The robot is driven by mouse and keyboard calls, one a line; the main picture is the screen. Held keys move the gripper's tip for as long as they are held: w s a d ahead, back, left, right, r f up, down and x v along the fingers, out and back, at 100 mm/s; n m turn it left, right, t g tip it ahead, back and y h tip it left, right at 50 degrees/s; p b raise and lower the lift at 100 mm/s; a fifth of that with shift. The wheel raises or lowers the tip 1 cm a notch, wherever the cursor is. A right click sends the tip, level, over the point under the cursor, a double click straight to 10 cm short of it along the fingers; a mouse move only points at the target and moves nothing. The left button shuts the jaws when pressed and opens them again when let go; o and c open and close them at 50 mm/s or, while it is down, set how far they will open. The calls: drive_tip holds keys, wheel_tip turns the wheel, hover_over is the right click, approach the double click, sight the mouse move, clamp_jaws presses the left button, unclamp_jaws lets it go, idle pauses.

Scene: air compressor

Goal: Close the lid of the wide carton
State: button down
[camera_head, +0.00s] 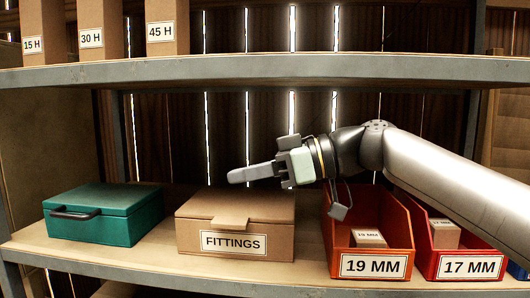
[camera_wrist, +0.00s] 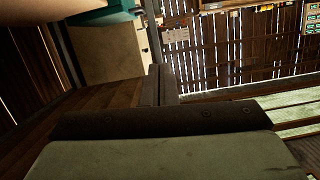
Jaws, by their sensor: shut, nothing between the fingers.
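The wide carton (camera_head: 235,225) is a brown cardboard box labelled FITTINGS on the middle shelf. Its lid (camera_head: 238,205) lies down over the top, with a small tab at the front edge; I see no clear gap under it. My gripper (camera_head: 240,175) is shut and empty, pointing left above the back part of the lid, apparently apart from it. In the wrist view the shut fingers (camera_wrist: 160,85) show at the middle, and a pale box side at upper left may be the carton.
A teal case (camera_head: 105,214) with a dark handle stands left of the carton. Right of it are a red 19 MM bin (camera_head: 368,264) and a red 17 MM bin (camera_head: 470,267), each holding a small box. The upper shelf (camera_head: 270,68) runs above my arm.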

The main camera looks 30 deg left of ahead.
drive_tip(key=s+d+r+b, duration=0.1)
drive_tip(key=s+d+r, duration=0.2)
drive_tip(key=s+d, duration=0.2)
drive_tip(key=shift+s+d+r, duration=0.15)
drive_tip(key=shift+d+r, duration=0.05)
drive_tip(key=shift+d, duration=0.5)
drive_tip(key=w+a+f+m+t+h+p, duration=0.1)
drive_tip(key=w+f+m+t+h+p, duration=0.1)
drive_tip(key=w+f+m+h+p, duration=0.3)
drive_tip(key=f+m+t+h+p, duration=0.1)
drive_tip(key=f+m+t+p, duration=0.1)
drive_tip(key=f+p, duration=0.5)
drive_tip(key=w+d+f+m+t+h+p, duration=0.2)
drive_tip(key=d+f+m+h+p, duration=0.15)
drive_tip(key=d+p, duration=0.4)
drive_tip(key=s+d+r+m+h+p, duration=0.1)
drive_tip(key=s+d+m+p, duration=0.2)
drive_tip(key=d, duration=0.6)
drive_tip(key=s+d+r+m+h+p, duration=0.1)
drive_tip(key=s+d+m+p, duration=0.3)
drive_tip(key=d+p, duration=0.3)
drive_tip(key=s+d+r+m+h+p, duration=0.2)
drive_tip(key=s+d+m+p, duration=0.1)
drive_tip(key=d, duration=0.9)
drive_tip(key=shift+s+m+t+p, duration=0.2)
drive_tip(key=shift+m+t+p, duration=0.25)
drive_tip(key=shift+p, duration=0.75)
